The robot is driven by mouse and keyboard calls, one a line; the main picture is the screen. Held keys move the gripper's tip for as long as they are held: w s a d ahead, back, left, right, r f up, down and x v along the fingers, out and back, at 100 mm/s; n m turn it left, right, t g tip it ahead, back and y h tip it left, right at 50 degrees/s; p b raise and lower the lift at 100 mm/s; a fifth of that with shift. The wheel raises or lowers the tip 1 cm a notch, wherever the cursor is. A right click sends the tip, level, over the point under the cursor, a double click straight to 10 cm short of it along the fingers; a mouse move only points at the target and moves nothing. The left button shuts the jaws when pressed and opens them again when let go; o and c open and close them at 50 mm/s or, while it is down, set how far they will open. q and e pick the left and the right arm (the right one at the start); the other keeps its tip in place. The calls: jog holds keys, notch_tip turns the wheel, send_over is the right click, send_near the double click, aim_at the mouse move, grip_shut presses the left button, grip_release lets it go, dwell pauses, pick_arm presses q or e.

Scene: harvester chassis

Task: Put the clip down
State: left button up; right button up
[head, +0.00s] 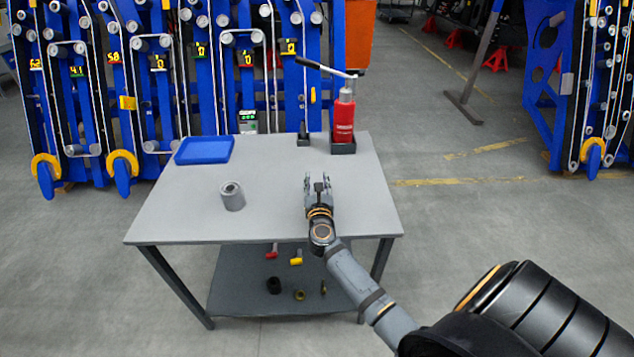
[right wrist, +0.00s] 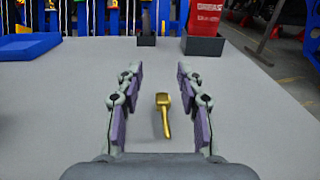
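The clip (right wrist: 164,115) is a small gold-coloured piece with a wide head and a narrow tail. In the right wrist view it is between my right gripper's fingers, with a clear gap on each side, and seems to lie on the grey table top (head: 270,207). My right gripper (head: 318,180) is open over the middle right of the table; its two purple-padded fingers also show in the right wrist view (right wrist: 160,88). In the head view I cannot make out the clip at the gripper. My left gripper is not in view.
A blue tray (head: 204,150) lies at the table's back left, with a grey cylinder (head: 232,196) in front of it. Small parts and red and yellow tools lie on the lower shelf (head: 240,290).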

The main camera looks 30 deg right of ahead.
jog(key=b+v, duration=0.1)
jog(key=v, duration=1)
jog(key=shift+s+a, duration=0.35)
jog(key=shift+s, duration=0.1)
jog(key=shift+r, duration=0.1)
